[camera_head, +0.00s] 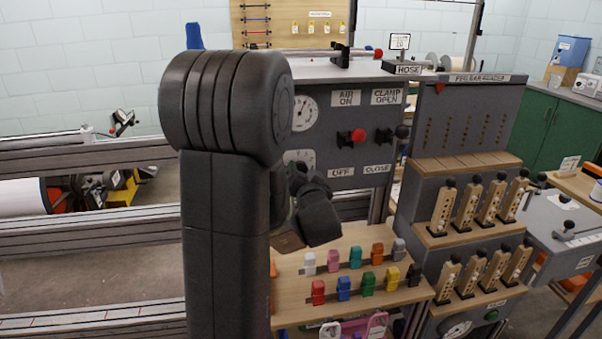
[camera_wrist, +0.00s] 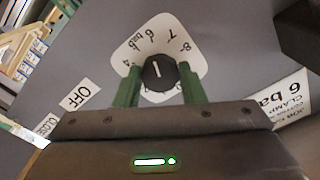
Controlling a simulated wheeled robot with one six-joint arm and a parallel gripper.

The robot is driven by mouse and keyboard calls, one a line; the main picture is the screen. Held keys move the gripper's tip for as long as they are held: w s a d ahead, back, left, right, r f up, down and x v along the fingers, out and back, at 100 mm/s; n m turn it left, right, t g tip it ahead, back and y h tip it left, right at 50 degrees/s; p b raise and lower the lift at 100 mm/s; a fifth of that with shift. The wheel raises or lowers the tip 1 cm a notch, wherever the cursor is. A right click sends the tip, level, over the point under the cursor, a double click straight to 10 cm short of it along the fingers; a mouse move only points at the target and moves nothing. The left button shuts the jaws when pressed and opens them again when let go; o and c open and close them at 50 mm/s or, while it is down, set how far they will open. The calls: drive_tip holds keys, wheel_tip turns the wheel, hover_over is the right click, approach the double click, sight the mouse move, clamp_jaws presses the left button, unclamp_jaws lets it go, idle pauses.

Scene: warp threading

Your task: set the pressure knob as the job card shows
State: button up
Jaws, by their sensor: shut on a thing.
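In the wrist view, the pressure knob (camera_wrist: 158,74) is a round black knob with a white pointer line, on a white dial plate (camera_wrist: 188,57) marked in bar. The pointer leans slightly left of straight up, toward the marks near the 6. My gripper (camera_wrist: 159,70) has its green fingers on both sides of the knob and is shut on it. In the head view, my arm hides the knob and the fingertips.
The grey panel carries gauges (camera_head: 305,112), a red-knobbed air lever (camera_head: 357,136) and a clamp lever (camera_head: 402,132). OFF (camera_wrist: 80,95) and CLOSE labels lie left in the wrist view. Below the panel, a wooden rack (camera_head: 345,262) holds several coloured clips. Wooden-handled levers (camera_head: 467,205) stand at the right.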

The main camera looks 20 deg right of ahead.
drive_tip(key=shift+f, duration=0.15)
drive_tip(key=o, duration=1)
drive_tip(key=v, duration=1.4)
drive_tip(key=shift+b, duration=0.3)
drive_tip(key=shift+w+d, duration=0.1)
drive_tip(key=x, duration=1.3)
drive_tip(key=shift+w+p, duration=0.3)
drive_tip(key=shift+w, duration=0.1)
